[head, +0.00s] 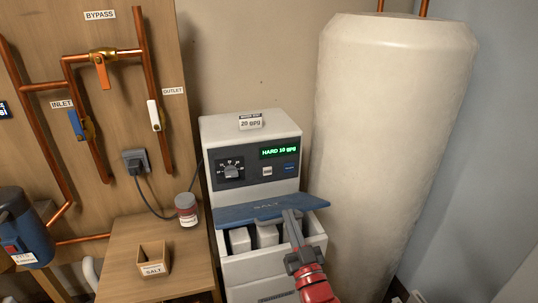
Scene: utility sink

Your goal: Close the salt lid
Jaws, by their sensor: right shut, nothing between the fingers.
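The blue salt lid (243,214) is on the front of the white water softener (262,131). It stands partly open, tilted above the salt bin (318,246), and white blocks (239,240) show inside below it. My right gripper (291,214) comes up from the lower right. Its fingers are shut and empty, with the tips at the lid's front edge; whether they touch it I cannot tell. My left gripper is not in view.
A tall white tank (394,130) stands close on the right. On the left, a wooden stand (195,260) holds a small open SALT box (153,259) and a lidded jar (186,209). Copper pipes with valves run up the wooden panel. A blue container (24,228) is at far left.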

